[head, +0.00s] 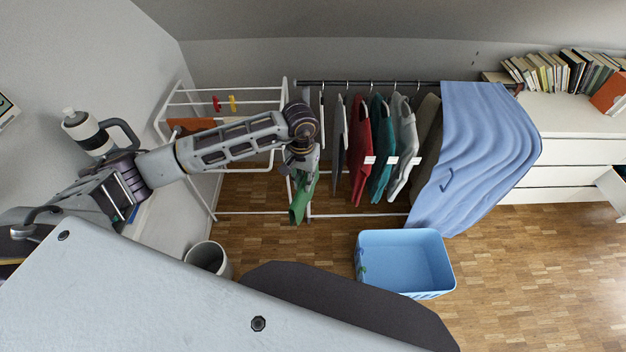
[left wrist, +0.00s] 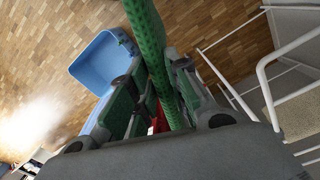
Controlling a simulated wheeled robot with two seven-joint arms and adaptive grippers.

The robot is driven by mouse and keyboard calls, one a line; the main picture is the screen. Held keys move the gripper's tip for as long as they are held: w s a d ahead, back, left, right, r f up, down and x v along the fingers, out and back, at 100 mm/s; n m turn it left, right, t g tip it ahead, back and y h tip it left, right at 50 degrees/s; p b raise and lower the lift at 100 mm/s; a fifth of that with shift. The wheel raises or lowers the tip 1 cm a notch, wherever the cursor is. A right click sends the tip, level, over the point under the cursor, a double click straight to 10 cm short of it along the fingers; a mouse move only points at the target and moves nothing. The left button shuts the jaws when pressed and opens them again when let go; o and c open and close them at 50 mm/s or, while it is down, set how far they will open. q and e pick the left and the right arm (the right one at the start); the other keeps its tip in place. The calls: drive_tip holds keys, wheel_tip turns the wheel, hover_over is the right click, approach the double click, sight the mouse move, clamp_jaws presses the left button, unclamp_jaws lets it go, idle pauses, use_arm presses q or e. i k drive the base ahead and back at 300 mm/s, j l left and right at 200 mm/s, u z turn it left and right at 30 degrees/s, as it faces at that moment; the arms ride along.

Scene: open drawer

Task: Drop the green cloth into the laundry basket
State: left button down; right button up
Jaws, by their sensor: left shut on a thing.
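The green cloth (head: 301,200) hangs from my left gripper (head: 304,168) in the head view, clear of the floor, beside the drying rack. In the left wrist view the cloth (left wrist: 148,40) runs between the two fingers of my left gripper (left wrist: 155,105), which is shut on it. The laundry basket (head: 405,262) is a light blue open box on the wooden floor, to the right of and nearer than the cloth. It also shows in the left wrist view (left wrist: 98,62), left of the cloth. My right gripper is not in view.
A white drying rack (head: 215,215) stands behind my left arm. A clothes rail (head: 375,83) holds several garments and a blue sheet (head: 480,140). A grey bin (head: 208,258) stands at the lower left. White drawers (head: 562,150) stand at the right. Floor right of the basket is clear.

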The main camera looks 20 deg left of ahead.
sight(389, 260)
drive_tip(key=i+l+z, duration=0.15)
drive_tip(key=z, duration=0.3)
drive_tip(key=i+l+z, duration=0.15)
drive_tip(key=z, duration=0.3)
drive_tip(key=i+l+z, duration=0.2)
drive_tip(key=z, duration=0.25)
